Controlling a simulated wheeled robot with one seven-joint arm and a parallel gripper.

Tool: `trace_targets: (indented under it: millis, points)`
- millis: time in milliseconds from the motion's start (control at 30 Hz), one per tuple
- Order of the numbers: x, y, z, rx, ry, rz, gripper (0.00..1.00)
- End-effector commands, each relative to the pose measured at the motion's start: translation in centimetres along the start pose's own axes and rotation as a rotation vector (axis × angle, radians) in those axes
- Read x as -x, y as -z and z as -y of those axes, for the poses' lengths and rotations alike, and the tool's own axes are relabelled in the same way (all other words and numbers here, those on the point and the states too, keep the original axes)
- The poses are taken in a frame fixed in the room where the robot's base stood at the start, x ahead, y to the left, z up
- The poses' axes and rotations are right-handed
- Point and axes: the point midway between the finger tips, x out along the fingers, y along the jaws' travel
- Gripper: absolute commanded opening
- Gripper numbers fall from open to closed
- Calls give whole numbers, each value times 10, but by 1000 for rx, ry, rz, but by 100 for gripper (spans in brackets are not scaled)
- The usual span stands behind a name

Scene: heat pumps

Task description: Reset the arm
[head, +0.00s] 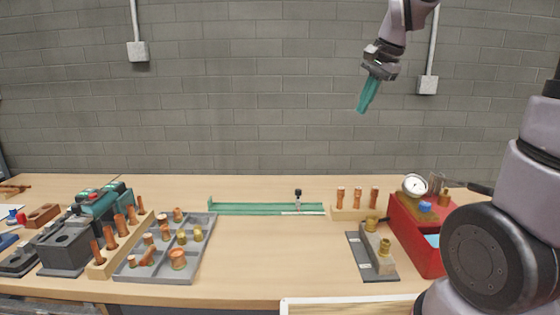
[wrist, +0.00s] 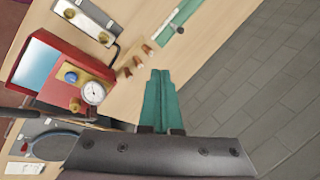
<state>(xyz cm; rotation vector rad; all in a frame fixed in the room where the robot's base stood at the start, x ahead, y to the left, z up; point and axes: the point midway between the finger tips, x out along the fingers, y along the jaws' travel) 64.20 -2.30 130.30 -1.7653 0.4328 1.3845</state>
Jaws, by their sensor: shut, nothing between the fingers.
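My gripper (head: 367,97) has teal fingers and is raised high above the table in the head view, in front of the grey block wall. Its fingers point down and slightly left. In the wrist view, the two teal fingers of my gripper (wrist: 160,78) lie side by side, shut, with nothing between them. It is well clear of every object on the table. My arm comes in from the upper right in the head view.
The wooden table (head: 270,255) holds a grey tray (head: 140,272) with copper fittings, a green rail (head: 260,209), a red box (head: 408,228) with a gauge (head: 415,185), and a dark plate (head: 358,258) with brass fittings. The table's middle front is clear. Conduit boxes (head: 138,51) are on the wall.

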Motion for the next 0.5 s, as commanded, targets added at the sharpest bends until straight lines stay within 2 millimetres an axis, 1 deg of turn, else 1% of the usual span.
trace_targets:
  millis: [33,200,333,400,500]
  points:
    - [16,-6,-11,40,25,-16,0]
    - [53,-29,-50,204,80,-74,0]
    - [72,-49,-81,329,110,-130,0]
    - [79,-58,-96,391,119,-160,0]
    - [85,-70,-113,463,126,-198,0]
